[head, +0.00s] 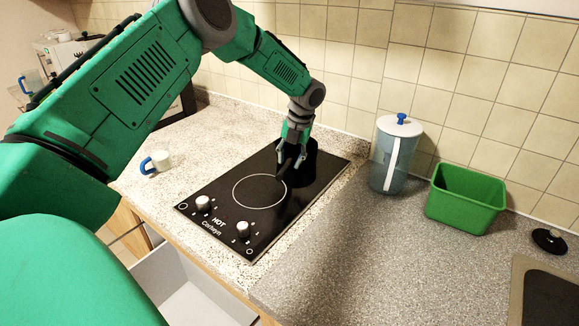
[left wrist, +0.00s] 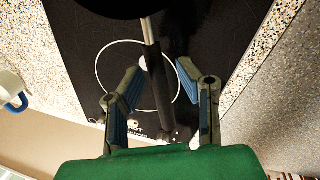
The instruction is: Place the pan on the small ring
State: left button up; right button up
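The black pan (head: 308,163) stands at the back of the black cooktop (head: 222,226), partly hidden behind my left gripper (head: 291,158). In the left wrist view the pan's dark edge (left wrist: 115,6) shows at the top, and its handle (left wrist: 153,60) runs down between my left fingers (left wrist: 158,68). The fingers are spread, with a gap on each side of the handle. One white ring (head: 260,190) lies bare in front of the pan, and it also shows in the left wrist view (left wrist: 101,80). Any other ring is hidden, so I cannot compare sizes. My right gripper is out of view.
Two knobs (head: 242,229) sit at the cooktop's front. A white and blue mug (head: 161,160) stands on the counter at left. A pitcher (head: 395,155) and a green bin (head: 465,198) stand at right. An open drawer (head: 190,290) lies below the front edge.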

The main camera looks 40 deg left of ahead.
pick_arm(q)
notch_tip(320, 180, up, 9)
jog(key=d, duration=0.1)
jog(key=shift+w+d+r+b, duration=0.2)
jog(key=shift+w+d+b, duration=0.15)
jog(key=shift+w, duration=0.1)
